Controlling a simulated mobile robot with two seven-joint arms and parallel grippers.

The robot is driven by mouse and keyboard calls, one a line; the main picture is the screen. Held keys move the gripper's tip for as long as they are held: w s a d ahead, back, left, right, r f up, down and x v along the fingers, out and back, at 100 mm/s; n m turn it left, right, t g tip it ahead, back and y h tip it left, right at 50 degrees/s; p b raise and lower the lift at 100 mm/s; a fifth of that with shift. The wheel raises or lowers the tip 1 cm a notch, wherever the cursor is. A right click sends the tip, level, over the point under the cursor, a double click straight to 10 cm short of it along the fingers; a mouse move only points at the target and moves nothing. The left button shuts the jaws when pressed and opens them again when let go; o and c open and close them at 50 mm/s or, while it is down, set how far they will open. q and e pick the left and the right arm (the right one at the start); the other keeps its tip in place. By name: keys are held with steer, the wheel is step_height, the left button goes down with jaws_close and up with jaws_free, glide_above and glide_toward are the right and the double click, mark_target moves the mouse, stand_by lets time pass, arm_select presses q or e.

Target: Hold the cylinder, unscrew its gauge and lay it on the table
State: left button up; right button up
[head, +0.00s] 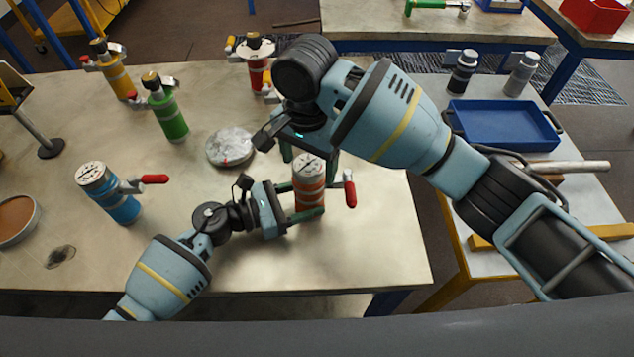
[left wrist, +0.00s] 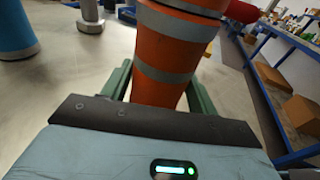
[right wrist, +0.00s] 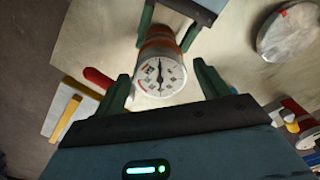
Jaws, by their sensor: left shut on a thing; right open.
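An orange cylinder with grey bands (head: 309,192) stands upright on the table near its right front. My left gripper (head: 306,212) is shut around its body from the left; the left wrist view shows the cylinder (left wrist: 165,55) between the green fingers. The gauge (head: 308,166) is a round white dial on the cylinder's top, and its face shows in the right wrist view (right wrist: 160,77). My right gripper (right wrist: 162,88) is open above it, with one finger on each side of the dial and gaps between. A red-handled valve (head: 349,191) sticks out to the cylinder's right.
A blue cylinder with a gauge (head: 112,194) stands at left. Green (head: 167,110), yellow (head: 114,72) and red (head: 257,68) cylinders stand farther back. A round metal disc (head: 230,147) lies behind my left gripper. A blue tray (head: 503,124) is on the right-hand table.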

steer(key=m, duration=1)
steer(key=c, duration=1)
steer(key=n, duration=0.3)
steer(key=shift+c, duration=0.2)
steer(key=n, duration=0.4)
steer(key=shift+n, duration=0.3)
steer(key=n, duration=0.5)
steer(key=shift+n, duration=0.4)
